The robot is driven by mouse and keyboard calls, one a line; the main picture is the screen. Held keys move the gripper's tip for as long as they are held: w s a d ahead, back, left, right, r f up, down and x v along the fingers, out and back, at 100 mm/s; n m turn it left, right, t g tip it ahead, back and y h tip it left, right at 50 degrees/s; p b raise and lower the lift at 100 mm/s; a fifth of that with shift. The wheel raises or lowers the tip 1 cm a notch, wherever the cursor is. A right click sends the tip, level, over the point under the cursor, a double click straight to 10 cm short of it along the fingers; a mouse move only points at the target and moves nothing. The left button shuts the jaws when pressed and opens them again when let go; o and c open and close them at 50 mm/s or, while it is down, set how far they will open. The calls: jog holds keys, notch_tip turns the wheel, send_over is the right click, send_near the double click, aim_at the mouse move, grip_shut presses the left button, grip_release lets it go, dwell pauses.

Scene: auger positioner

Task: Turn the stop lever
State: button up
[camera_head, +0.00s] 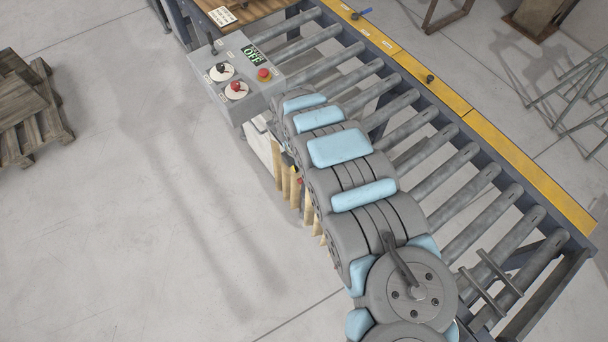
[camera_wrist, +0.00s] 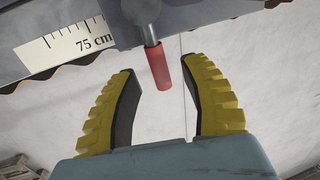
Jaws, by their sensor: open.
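The stop lever shows in the wrist view as a metal rod with a red grip (camera_wrist: 157,68). It hangs down from a dark grey part at the top of the picture. My gripper (camera_wrist: 158,72) is open, with its two yellow ridged fingers spread apart. The red grip's lower end is between the fingertips in the picture, with gaps on both sides. I cannot tell how deep it sits between them. In the head view my arm covers most of this area, and the gripper is not clearly seen.
A ruler strip (camera_wrist: 70,38) marked 75 cm runs beside the lever. In the head view, a control box (camera_head: 238,78) with a display reading OFF stands beyond my arm. A roller conveyor (camera_head: 440,150) with a yellow edge lies to the right. A wooden pallet (camera_head: 30,115) is far left.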

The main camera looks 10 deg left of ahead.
notch_tip(320, 180, up, 10)
jog(key=w+a, duration=0.1)
jog(key=shift+w+a, duration=0.15)
jog(key=shift+a, duration=0.1)
dwell(0.5)
